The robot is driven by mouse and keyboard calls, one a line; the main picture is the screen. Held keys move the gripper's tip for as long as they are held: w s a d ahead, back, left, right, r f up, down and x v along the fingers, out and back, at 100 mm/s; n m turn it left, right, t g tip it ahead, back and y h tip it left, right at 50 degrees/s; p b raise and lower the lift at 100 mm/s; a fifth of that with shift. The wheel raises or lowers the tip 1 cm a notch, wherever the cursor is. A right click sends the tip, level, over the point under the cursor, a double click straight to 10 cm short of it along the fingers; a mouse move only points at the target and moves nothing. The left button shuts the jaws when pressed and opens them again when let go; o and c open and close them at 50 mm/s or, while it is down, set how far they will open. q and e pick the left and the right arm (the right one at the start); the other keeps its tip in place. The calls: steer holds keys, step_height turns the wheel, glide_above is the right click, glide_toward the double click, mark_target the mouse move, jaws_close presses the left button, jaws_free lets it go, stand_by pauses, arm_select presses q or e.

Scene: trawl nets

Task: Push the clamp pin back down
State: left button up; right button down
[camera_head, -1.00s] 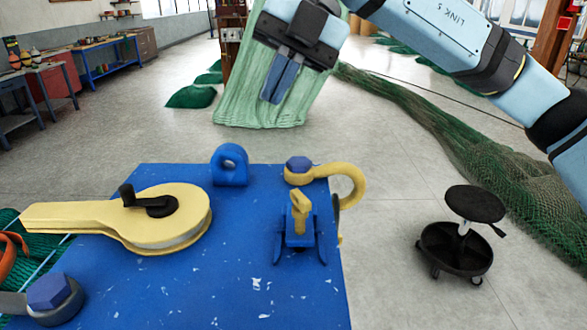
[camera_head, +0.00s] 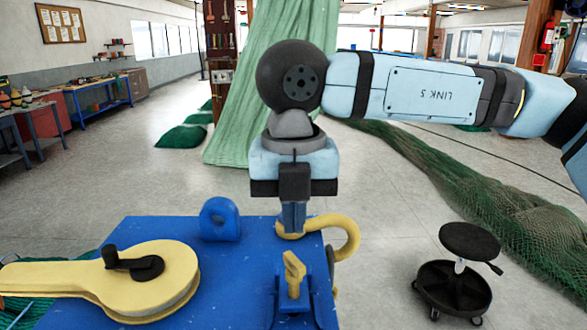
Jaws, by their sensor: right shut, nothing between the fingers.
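A blue bench top (camera_head: 225,272) carries a yellow hook-shaped part (camera_head: 347,232) at its far right corner. The blue hex head on that part's ring is hidden behind my right gripper's fingers. My right gripper (camera_head: 292,228) points straight down with its fingers shut and empty. Its tips overlap the ring; I cannot tell whether they touch it. A blue bracket (camera_head: 292,311) with an upright yellow piece (camera_head: 293,275) stands nearer to me. I cannot tell for certain which part is the clamp pin. My left gripper is out of view.
A yellow lever plate (camera_head: 150,292) with a black crank (camera_head: 135,264) lies at the left of the bench. A black stool (camera_head: 467,260) and a green net (camera_head: 520,225) are on the floor at right.

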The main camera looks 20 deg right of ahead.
mark_target(294, 259)
step_height(294, 259, down, 5)
steer(key=shift+r+p, duration=0.2)
steer(key=shift+p, duration=0.25)
step_height(294, 259, down, 4)
steer(key=b, duration=0.4)
steer(key=shift+r, duration=0.4)
